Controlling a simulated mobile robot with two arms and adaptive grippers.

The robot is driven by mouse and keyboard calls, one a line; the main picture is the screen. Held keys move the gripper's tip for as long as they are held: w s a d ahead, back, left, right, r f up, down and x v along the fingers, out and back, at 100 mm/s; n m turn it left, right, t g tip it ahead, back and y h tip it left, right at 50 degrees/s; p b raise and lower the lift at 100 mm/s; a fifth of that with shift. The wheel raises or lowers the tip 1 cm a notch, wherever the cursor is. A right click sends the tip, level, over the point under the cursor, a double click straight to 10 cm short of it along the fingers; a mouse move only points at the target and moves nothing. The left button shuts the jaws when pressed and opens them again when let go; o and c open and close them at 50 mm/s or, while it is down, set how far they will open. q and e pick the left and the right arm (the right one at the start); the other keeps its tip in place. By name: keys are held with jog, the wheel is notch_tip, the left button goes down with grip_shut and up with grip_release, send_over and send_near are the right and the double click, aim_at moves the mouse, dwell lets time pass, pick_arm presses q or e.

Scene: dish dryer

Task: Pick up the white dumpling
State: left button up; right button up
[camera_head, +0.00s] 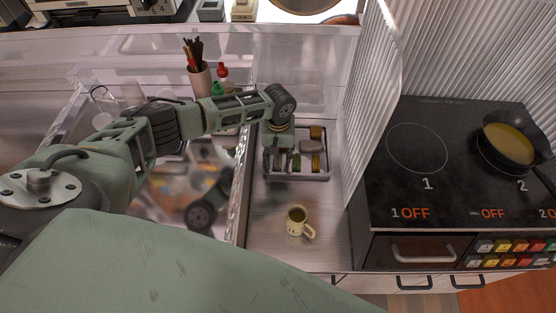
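A tray (322,178) with several small food pieces lies on the counter in the middle. A pale grey-white oval piece (307,147), which looks like the white dumpling, lies in its right half. My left arm reaches in from the left, and the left gripper (275,157) points down over the left part of the tray, to the left of the pale piece and apart from it. The gripper hides the tray's left side, and its fingers are too small and dark to tell whether they are open or shut. My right gripper is not in view.
A mug (297,221) stands in front of the tray. A clear panel (374,90) rises to the right, beside a black cooktop (395,185) with a pan (508,143). A cup of utensils (200,80) and small bottles stand behind my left arm.

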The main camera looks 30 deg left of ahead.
pick_arm(q)
jog(key=c, duration=0.9)
jog(key=shift+c, duration=0.2)
